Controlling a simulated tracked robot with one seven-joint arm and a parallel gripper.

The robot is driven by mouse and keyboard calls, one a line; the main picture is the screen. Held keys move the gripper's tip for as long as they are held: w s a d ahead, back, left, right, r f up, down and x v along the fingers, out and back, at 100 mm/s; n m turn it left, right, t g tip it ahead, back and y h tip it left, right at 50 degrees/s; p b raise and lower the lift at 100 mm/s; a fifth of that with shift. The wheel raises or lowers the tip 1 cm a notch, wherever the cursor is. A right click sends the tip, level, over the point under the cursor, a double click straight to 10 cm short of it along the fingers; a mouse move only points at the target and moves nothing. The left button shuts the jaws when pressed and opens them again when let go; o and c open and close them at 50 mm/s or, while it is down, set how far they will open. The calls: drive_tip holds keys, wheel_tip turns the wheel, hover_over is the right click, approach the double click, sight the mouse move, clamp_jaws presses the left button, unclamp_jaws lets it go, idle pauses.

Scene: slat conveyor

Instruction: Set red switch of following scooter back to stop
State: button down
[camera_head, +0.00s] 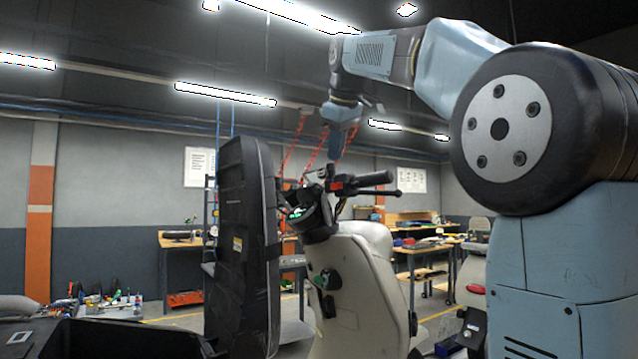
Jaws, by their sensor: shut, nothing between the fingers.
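A beige scooter (352,285) stands upright in the middle of the view. Its handlebar has a black grip (372,179) pointing right and a brake lever below it. A small red switch (336,186) sits at the inner end of this grip; its position is too small to tell. My gripper (336,155) points down from my arm, shut and empty, above the handlebar near the red switch. It appears apart from the switch, but the depth between them is hard to judge.
A tall black panel (243,245) stands close to the scooter's left. Another scooter (474,300) is partly hidden behind my arm at right. Workbenches (425,246) stand behind. A black tray (120,338) and loose tools (105,302) lie at lower left. Red coiled hoses (300,130) hang behind.

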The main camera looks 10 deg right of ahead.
sight(336, 186)
drive_tip(key=shift+w+a+r+n, duration=0.3)
drive_tip(key=shift+w+a+r, duration=0.2)
drive_tip(key=shift+r, duration=0.15)
drive_tip(key=shift+w+d+f, duration=0.4)
drive_tip(key=shift+w+f, duration=1)
drive_tip(key=shift+w, duration=0.1)
drive_tip(key=shift+w+d+f, duration=0.45)
drive_tip(key=shift+w+f, duration=0.95)
drive_tip(key=shift+w, duration=0.05)
drive_tip(key=shift+w+d+f, duration=0.4)
drive_tip(key=shift+w+f, duration=1)
drive_tip(key=shift+w, duration=0.1)
